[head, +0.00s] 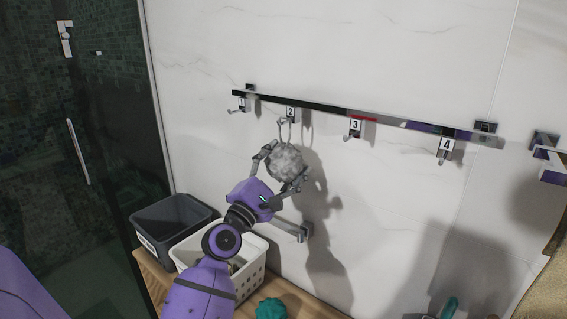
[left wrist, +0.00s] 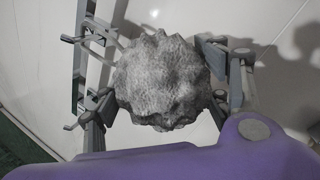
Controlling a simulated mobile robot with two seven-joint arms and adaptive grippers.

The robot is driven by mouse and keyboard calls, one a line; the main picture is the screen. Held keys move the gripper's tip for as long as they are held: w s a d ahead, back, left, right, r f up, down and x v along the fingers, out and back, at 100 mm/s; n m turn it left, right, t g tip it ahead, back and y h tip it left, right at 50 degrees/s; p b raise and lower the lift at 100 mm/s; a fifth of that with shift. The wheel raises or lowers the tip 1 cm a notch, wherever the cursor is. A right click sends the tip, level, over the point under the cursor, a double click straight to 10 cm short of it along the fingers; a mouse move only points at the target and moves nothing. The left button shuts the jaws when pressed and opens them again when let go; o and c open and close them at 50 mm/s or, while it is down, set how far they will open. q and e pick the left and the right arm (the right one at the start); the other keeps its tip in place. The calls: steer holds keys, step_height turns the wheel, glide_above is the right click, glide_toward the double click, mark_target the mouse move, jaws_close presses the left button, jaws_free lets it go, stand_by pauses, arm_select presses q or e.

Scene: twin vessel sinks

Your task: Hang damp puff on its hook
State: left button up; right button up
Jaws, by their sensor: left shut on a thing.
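A grey puff (head: 287,161) with a cord loop (head: 284,127) at its top is between the fingers of my left gripper (head: 280,170), which is shut on it. The puff fills the middle of the left wrist view (left wrist: 163,80), with gripper fingers on both sides. The puff is just below hook 2 (head: 290,114) on the wall rail (head: 330,110). The loop reaches up to about that hook; I cannot tell whether it is around the hook. Hook 1 (head: 240,104), hook 3 (head: 354,128) and hook 4 (head: 445,148) look empty. My right gripper is not in view.
Below stand a dark bin (head: 172,222) and a white perforated basket (head: 252,262) on a wooden surface. A teal puff (head: 271,308) lies right of the basket. A wall bar (head: 303,232) sticks out below the puff. A glass door stands at left.

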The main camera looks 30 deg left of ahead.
arm_select(q)
steer(key=o, duration=1.1)
steer(key=v, duration=1.2)
